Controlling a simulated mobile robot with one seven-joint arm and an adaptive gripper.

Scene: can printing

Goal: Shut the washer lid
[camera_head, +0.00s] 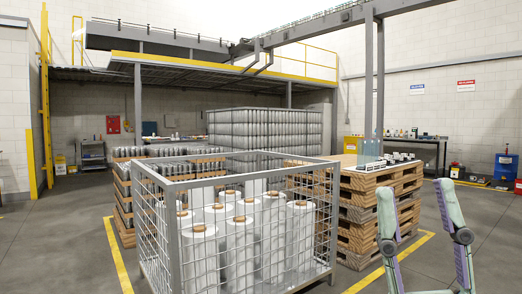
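No washer or washer lid can be made out in the head view. My gripper (415,190) is at the lower right, with its two pale green fingers pointing up and spread well apart. Nothing shows held between them. The lower part of the gripper is cut off by the bottom edge of the picture.
A wire cage (174,235) of wrapped rolls stands in front. Stacked wooden pallets (357,230) carry small items behind it. Wrapped cans (265,128) stand farther back. Grey floor (490,225) is open at right.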

